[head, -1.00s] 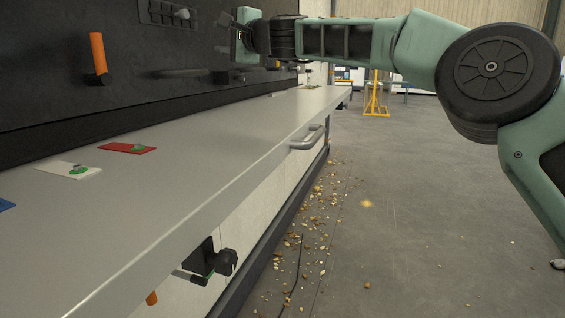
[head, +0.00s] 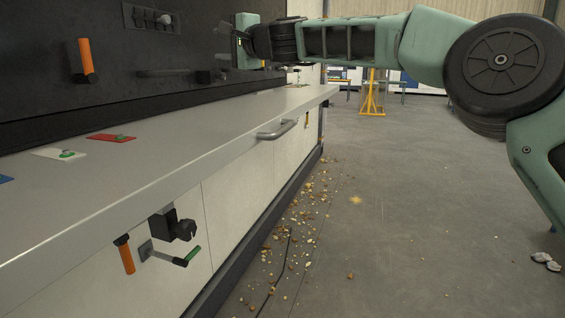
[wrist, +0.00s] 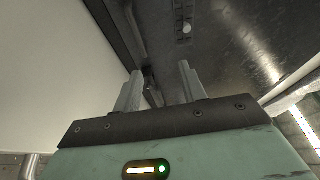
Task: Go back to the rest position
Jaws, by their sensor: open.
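My gripper (wrist: 160,84) shows in the wrist view with its two grey fingers apart and nothing between them. In the head view my arm reaches in from the right, and my gripper (head: 237,42) is at its far left end, close to the dark upright panel (head: 50,60) above the bench. The fingertips are small there, and I cannot tell whether they touch the panel.
The grey bench top (head: 180,135) carries red (head: 110,137), white (head: 58,153) and blue cards. An orange handle (head: 86,60) sits on the panel.

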